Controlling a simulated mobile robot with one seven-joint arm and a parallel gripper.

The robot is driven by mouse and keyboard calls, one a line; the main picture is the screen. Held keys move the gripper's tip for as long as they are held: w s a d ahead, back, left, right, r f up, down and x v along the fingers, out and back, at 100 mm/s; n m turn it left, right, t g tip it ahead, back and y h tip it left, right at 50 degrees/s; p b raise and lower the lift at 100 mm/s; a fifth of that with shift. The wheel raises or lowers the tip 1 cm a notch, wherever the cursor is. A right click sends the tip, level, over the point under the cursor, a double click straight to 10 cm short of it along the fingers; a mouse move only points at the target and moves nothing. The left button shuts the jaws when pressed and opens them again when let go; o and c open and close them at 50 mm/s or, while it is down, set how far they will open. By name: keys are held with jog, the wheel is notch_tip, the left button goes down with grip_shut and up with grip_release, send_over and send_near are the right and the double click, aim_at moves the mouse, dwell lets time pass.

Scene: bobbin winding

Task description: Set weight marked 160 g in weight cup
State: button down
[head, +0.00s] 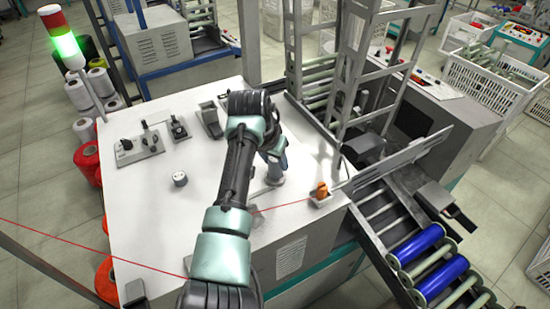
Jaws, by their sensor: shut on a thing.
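My arm reaches over the white machine top (140,215), and my gripper (273,163) points down right of the table's middle. It is shut on a small grey cylindrical piece (274,179), which shows just under the fingers. My arm and gripper partly cover this spot, and no mark can be read on the piece. Whether it touches the surface below, I cannot tell. A short round grey piece with a dark-marked top (180,179) stands upright alone on the left part of the top. I cannot tell for sure which thing is the weight cup.
An orange part (321,190) sits in a small white holder (321,201) right of my gripper. A lever unit (138,148), a small switch (178,128) and a grey bracket (210,119) stand at the back left. Blue bobbins (419,243) lie on the right rack. A red thread crosses the top.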

jog(key=shift+f+b, duration=0.3)
jog(key=shift+f, duration=0.3)
jog(key=shift+c, duration=1.8)
grip_release()
jog(key=shift+r, duration=0.1)
